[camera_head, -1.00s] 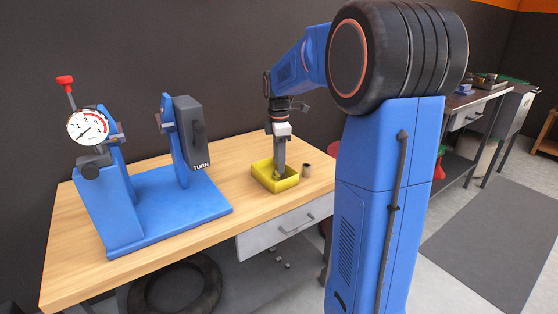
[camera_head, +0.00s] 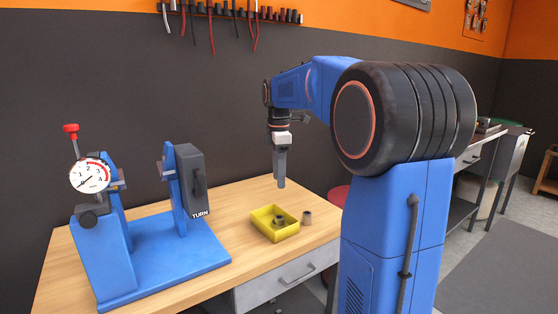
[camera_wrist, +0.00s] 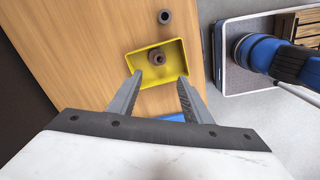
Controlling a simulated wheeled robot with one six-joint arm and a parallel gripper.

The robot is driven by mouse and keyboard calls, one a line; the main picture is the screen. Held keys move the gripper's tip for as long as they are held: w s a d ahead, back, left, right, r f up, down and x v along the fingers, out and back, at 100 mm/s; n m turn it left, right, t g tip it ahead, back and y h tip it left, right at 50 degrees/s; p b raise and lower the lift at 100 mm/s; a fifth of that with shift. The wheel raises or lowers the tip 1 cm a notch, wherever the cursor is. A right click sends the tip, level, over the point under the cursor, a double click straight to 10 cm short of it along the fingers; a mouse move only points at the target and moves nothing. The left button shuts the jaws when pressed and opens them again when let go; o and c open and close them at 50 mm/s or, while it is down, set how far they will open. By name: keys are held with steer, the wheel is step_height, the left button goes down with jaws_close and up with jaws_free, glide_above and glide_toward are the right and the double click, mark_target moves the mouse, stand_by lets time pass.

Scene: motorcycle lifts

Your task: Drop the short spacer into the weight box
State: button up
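The weight box is a small yellow open tray (camera_head: 262,230) on the wooden bench. It also shows in the wrist view (camera_wrist: 177,73). Dark, ring-like pieces (camera_head: 279,219) lie inside it; in the wrist view they show as a brown-grey hollow spacer (camera_wrist: 157,57) against the far wall, partly overlapping another dark piece. Another short hollow cylinder (camera_head: 307,217) stands on the bench just outside the box, to its right. I cannot tell for sure which one is the short spacer. My gripper (camera_head: 281,186) is above the box. In the wrist view its fingers (camera_wrist: 159,88) are apart and empty.
A blue stand (camera_head: 165,240) with a dial gauge (camera_head: 91,175) and a dark TURN block (camera_head: 192,180) stands to the left on the bench. Tools hang on a wall rail (camera_head: 240,14). The bench front edge and a drawer (camera_head: 280,285) lie near the box.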

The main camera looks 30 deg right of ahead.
steer(key=shift+r, duration=2.6)
steer(key=s+a+f+m+t, duration=0.1)
steer(key=s+a+f+m, duration=0.2)
steer(key=s+a, duration=0.35)
steer(key=s+a+f+m+t, duration=0.1)
steer(key=s+a+f+m, duration=0.25)
steer(key=s, duration=0.55)
steer(key=s+a+f+m+t, duration=0.1)
steer(key=s+a+f+m, duration=0.1)
steer(key=s+f, duration=0.4)
steer(key=s+a+f+m+t, duration=0.1)
steer(key=s+a+f+m, duration=0.2)
steer(key=s+f+m, duration=0.2)
steer(key=s+f, duration=0.1)
steer(key=s, duration=0.2)
steer(key=shift+s+a+f+t, duration=0.35)
steer(key=shift+s+f+t, duration=0.05)
